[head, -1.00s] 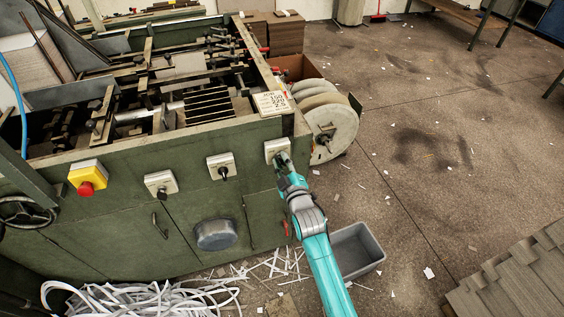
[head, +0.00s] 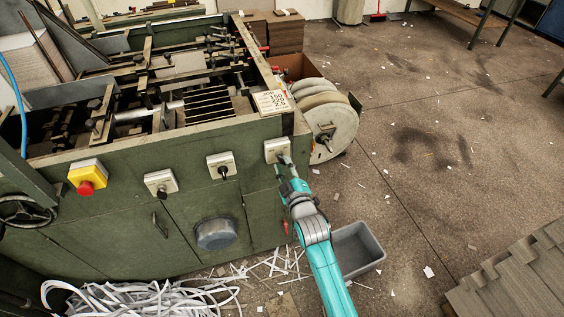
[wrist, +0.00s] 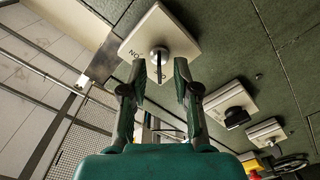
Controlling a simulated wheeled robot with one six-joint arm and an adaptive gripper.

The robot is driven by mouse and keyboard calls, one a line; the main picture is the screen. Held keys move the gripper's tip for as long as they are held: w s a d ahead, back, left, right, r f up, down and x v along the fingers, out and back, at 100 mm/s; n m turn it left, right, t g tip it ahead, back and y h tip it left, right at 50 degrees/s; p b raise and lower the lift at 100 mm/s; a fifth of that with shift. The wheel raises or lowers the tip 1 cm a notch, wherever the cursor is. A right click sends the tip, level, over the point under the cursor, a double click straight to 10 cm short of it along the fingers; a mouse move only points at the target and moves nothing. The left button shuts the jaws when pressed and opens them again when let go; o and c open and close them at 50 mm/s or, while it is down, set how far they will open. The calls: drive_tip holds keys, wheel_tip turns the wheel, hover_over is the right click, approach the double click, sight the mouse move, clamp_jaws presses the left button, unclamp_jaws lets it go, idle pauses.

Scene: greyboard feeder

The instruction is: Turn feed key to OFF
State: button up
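The key switch is a pale square plate (head: 277,149) at the right end of the green machine's front panel. In the wrist view the plate (wrist: 172,32) carries a metal key (wrist: 158,54) at its middle, with dark lettering that reads ON upside down; other lettering is partly hidden. My gripper (wrist: 157,72) is open, its two fingers spread either side of the key below the plate, with a visible gap between them. I see no contact with the key. In the head view my gripper (head: 285,163) covers the plate's lower edge and hides the key.
Two similar plates with dark knobs, the nearer one (head: 220,166) and another (head: 161,184), sit left along the panel. A yellow box with a red button (head: 87,178) is further left. A grey bin (head: 374,252) stands beside my arm. Open floor lies to the right.

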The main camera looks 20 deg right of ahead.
drive_tip(key=s, duration=0.9)
drive_tip(key=shift+s, duration=0.35)
drive_tip(key=s+f+m+g, duration=0.1)
drive_tip(key=s+f+m, duration=0.1)
drive_tip(key=s, duration=0.9)
drive_tip(key=s+f+m+g, duration=0.1)
drive_tip(key=s+f+m, duration=0.15)
drive_tip(key=s, duration=0.95)
drive_tip(key=s+r+m, duration=0.2)
drive_tip(key=s+r, duration=0.1)
drive_tip(key=s, duration=0.6)
drive_tip(key=s+r+m+g, duration=0.1)
drive_tip(key=s+r, duration=0.3)
drive_tip(key=s, duration=0.6)
drive_tip(key=shift+m, duration=0.85)
